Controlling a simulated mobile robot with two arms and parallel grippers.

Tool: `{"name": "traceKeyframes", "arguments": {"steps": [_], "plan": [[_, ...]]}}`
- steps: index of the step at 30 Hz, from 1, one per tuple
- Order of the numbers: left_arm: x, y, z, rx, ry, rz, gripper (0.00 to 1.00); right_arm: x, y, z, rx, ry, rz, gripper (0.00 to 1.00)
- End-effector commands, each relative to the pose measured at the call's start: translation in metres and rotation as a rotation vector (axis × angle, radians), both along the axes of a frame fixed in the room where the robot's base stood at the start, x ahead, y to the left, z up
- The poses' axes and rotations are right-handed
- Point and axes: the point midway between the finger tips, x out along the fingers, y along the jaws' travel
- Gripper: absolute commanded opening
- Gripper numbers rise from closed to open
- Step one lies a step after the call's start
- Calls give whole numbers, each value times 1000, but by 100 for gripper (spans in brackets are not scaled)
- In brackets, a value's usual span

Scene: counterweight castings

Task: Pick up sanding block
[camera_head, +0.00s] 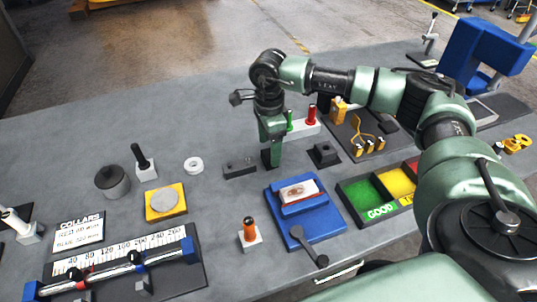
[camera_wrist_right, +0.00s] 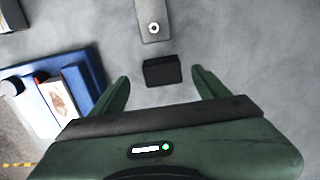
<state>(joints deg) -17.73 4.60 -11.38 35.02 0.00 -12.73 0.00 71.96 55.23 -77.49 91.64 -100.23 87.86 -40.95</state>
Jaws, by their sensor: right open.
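A small black block (camera_wrist_right: 162,71), which I take to be the sanding block, lies on the grey bench top in the right wrist view. My right gripper (camera_wrist_right: 161,77) is open, with its green fingers apart on either side of the block and visible gaps between. In the head view my right gripper (camera_head: 270,160) points down at the bench beside a dark plate. There the block is mostly hidden at the fingers. I cannot tell the exact height of the fingertips. My left gripper is out of view.
The dark plate (camera_head: 240,167) with a round fitting lies just left of the gripper. A blue fixture (camera_head: 316,219) stands nearer, a black holder (camera_head: 323,153) to the right, and green and red handles (camera_head: 311,116) behind. A white ring (camera_head: 194,166) lies farther left.

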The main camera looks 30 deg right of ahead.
Motion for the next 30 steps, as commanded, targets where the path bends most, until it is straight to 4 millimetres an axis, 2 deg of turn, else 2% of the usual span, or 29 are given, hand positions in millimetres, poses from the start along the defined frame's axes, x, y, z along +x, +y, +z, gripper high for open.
{"name": "traceKeyframes", "arguments": {"steps": [3, 7, 12, 16, 17, 21, 24, 30], "plan": [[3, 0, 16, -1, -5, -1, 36, 0, -3, -15, -1, 4, 0, 75], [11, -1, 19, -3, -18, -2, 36, 0, -4, -34, -1, 3, 0, 75], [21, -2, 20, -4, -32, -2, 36, 0, -4, -41, -1, 0, 0, 75], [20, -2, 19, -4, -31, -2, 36, 0, -3, -41, 0, 0, 0, 75], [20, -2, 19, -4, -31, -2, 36, 0, -3, -41, 0, 0, 0, 70], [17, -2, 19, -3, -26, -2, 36, 0, -3, -41, 0, 0, 0, 31], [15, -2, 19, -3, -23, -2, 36, 0, -3, -41, 0, 0, 0, 5], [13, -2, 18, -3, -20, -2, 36, 1, -3, -40, 0, -1, 0, 5]]}}
